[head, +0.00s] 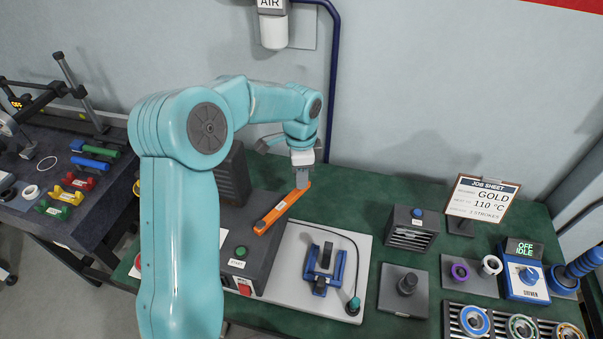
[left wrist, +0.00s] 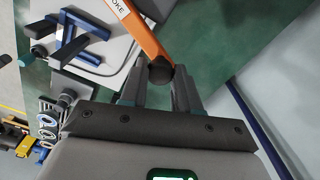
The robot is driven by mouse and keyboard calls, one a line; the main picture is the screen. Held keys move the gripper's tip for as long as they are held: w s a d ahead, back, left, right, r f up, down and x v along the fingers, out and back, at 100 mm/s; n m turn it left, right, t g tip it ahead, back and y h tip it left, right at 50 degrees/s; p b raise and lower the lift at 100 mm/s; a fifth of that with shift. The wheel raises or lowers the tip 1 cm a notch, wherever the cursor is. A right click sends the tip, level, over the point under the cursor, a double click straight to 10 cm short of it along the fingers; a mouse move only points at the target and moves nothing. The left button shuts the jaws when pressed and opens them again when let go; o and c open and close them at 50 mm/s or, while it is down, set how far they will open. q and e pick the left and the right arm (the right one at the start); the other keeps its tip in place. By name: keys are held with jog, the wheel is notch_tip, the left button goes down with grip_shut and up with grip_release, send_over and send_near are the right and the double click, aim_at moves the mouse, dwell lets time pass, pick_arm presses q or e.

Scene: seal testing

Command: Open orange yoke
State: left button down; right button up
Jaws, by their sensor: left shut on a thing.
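The orange yoke (head: 280,209) is a flat bar with a white label. It lies slanted over the dark grey box with the green button, its far end up to the right. My left gripper (head: 302,184) is at that far end. In the left wrist view the yoke (left wrist: 138,28) runs up and left from my left gripper (left wrist: 161,82), whose two fingers are shut on the dark round knob (left wrist: 161,72) at its end. My right gripper is not in view.
A blue fixture (head: 323,268) stands on a light plate right of the box. A grey vented block (head: 410,232) and the job sheet (head: 482,199) stand further right.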

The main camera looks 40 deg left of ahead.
pick_arm(q)
jog(key=c, duration=0.8)
grip_release()
jog(key=shift+r, duration=0.1)
notch_tip(320, 180, up, 16)
